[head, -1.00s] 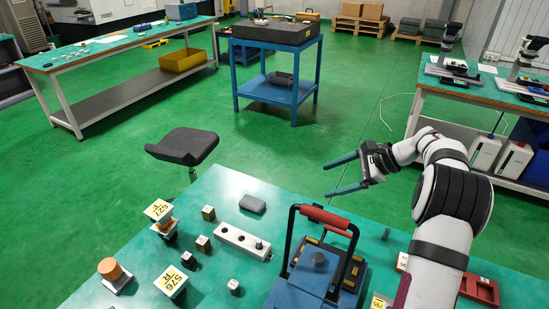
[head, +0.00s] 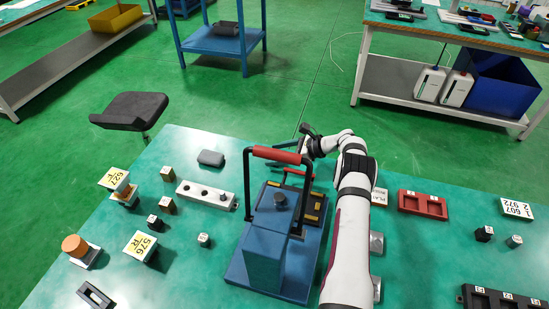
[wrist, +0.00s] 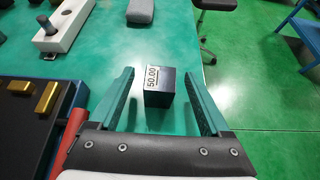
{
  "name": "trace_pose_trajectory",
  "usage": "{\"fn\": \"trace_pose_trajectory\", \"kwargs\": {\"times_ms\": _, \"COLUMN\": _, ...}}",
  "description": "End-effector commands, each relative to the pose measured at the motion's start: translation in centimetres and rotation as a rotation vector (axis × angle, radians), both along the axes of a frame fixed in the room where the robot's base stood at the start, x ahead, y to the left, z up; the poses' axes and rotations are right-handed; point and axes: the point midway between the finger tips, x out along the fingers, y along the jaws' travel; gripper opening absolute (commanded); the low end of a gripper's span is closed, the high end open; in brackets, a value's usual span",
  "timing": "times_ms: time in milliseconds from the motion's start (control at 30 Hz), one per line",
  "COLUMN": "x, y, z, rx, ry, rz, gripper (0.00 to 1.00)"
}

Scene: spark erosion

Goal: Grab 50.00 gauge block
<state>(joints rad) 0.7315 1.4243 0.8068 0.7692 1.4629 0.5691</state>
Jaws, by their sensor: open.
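The 50.00 gauge block (wrist: 158,95) is a small dark block with a white face marked "50.00". In the wrist view it sits on the green table top, between the two fingers of my gripper (wrist: 159,75). The fingers are open, with a gap on each side of the block. I cannot tell how far above it they are. In the head view my gripper (head: 303,137) is partly hidden behind the red-handled rig, and I cannot make out the block there.
A blue rig (head: 264,249) with a red handle (head: 276,155) stands close beside my arm. A white strip with holes (head: 206,195) and a grey rounded piece (head: 211,158) lie left. A red tray (head: 423,205) lies right. The table's far edge is near my gripper.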

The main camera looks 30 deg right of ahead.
Motion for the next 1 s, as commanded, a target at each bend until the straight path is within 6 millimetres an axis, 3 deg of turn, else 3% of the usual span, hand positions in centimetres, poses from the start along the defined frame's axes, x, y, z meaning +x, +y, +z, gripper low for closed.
{"fn": "trace_pose_trajectory", "kwargs": {"times_ms": 267, "x": 0.63, "y": 0.63, "z": -0.46, "rx": -0.002, "ry": 0.000, "rz": 0.000, "gripper": 0.81}}
{"fn": "trace_pose_trajectory", "kwargs": {"times_ms": 300, "x": 0.62, "y": 0.62, "z": -0.46, "rx": -0.002, "ry": 0.000, "rz": 0.000, "gripper": 0.77}}
{"fn": "trace_pose_trajectory", "kwargs": {"times_ms": 733, "x": 0.59, "y": 0.60, "z": -0.44, "rx": -0.001, "ry": 0.000, "rz": 0.000, "gripper": 0.00}}
{"fn": "trace_pose_trajectory", "kwargs": {"times_ms": 1000, "x": 0.58, "y": 0.59, "z": -0.44, "rx": -0.001, "ry": 0.000, "rz": 0.000, "gripper": 0.00}}
